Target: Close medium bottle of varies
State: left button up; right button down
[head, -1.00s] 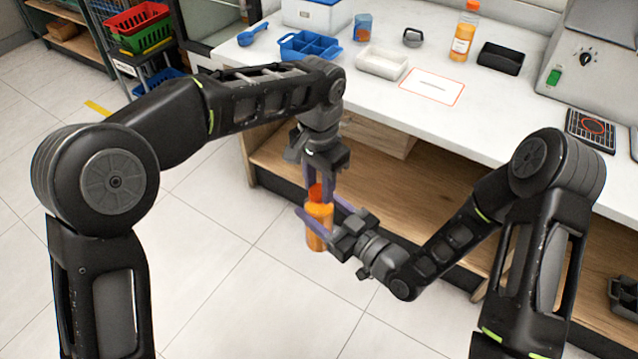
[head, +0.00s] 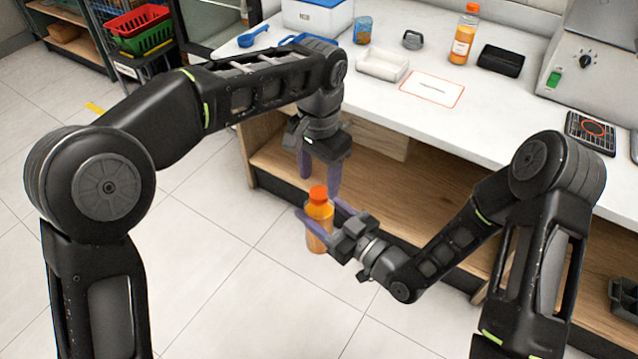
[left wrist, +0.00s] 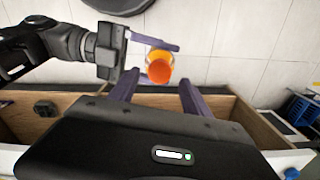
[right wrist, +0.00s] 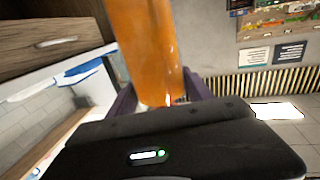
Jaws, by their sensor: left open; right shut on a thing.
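An orange bottle (head: 319,215) hangs upright above the floor in front of the counter, with its orange cap (head: 318,194) on top. My right gripper (head: 324,221) is shut around its body; the right wrist view shows the bottle (right wrist: 145,45) between the fingers. My left gripper (head: 320,177) points down just above the cap with its fingers spread and empty. The left wrist view shows the cap (left wrist: 159,71) from above, between and beyond the open fingers. Whether the cap is fully tight cannot be told.
The white counter (head: 380,105) behind carries another orange bottle (head: 463,35), a white tray (head: 381,64), a black tray (head: 501,60), a blue cup (head: 363,29) and a marked sheet (head: 432,89). An open wooden shelf (head: 400,180) lies below. The tiled floor around the bottle is clear.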

pick_arm(q)
jog(key=shift+r, duration=0.6)
jog(key=shift+c, duration=0.4)
jog(key=shift+s+d+r, duration=0.25)
jog(key=shift+s+d, duration=0.05)
jog(key=shift+d, duration=0.25)
jog(key=shift+d+r, duration=0.2)
jog(key=shift+r, duration=0.1)
jog(key=n, duration=0.1)
jog(key=r+n, duration=0.1)
jog(key=n, duration=0.1)
jog(key=a+r+n, duration=0.1)
jog(key=shift+w+r+n, duration=0.15)
jog(key=shift+w+n, duration=0.15)
jog(key=shift+w, duration=0.05)
jog(key=shift+a+r+n, duration=0.1)
jog(key=shift+a+n, duration=0.2)
jog(key=shift+n, duration=0.5)
jog(key=shift+s+d+n, duration=0.1)
jog(key=shift+n, duration=0.3)
